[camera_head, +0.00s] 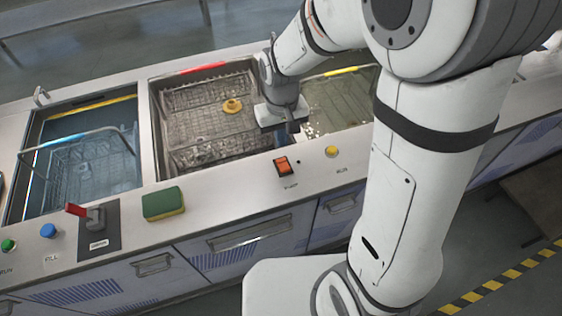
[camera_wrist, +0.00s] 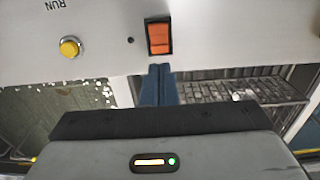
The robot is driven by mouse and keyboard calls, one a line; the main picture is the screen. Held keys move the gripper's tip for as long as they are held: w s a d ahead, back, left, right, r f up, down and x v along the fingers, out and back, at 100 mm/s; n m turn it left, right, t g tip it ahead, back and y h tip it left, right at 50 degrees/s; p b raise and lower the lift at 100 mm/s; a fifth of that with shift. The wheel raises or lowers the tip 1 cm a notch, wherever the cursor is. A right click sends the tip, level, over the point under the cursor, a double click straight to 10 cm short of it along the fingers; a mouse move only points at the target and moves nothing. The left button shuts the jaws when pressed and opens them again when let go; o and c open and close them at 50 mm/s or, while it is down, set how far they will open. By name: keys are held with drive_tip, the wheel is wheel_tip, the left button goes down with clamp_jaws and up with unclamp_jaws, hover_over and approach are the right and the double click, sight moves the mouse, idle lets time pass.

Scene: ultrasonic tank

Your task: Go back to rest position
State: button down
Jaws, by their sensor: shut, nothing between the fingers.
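My gripper (camera_head: 292,128) is over the tank bench, close to the front edge of the middle basin. In the wrist view my gripper's blue fingers (camera_wrist: 159,84) are together, with nothing between them. Their tips point at the orange rocker switch (camera_wrist: 159,37) on the white front panel. That switch also shows in the head view (camera_head: 283,165), just in front of the gripper. I cannot tell from these frames whether the fingertips touch the panel.
A yellow RUN button (camera_head: 332,151) is right of the switch. A green and yellow sponge (camera_head: 163,203), red lever (camera_head: 76,210) and blue button (camera_head: 48,230) are to the left. The middle basin (camera_head: 155,120) holds a wire basket and yellow piece (camera_head: 232,106). A water-filled left basin (camera_head: 30,130) has a basket.

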drive_tip(key=s+d+r+m+t, duration=0.3)
drive_tip(key=s+d+r, duration=0.8)
drive_tip(key=s+d, duration=0.1)
drive_tip(key=shift+s+r, duration=0.15)
drive_tip(key=shift+r, duration=0.1)
idle(0.7)
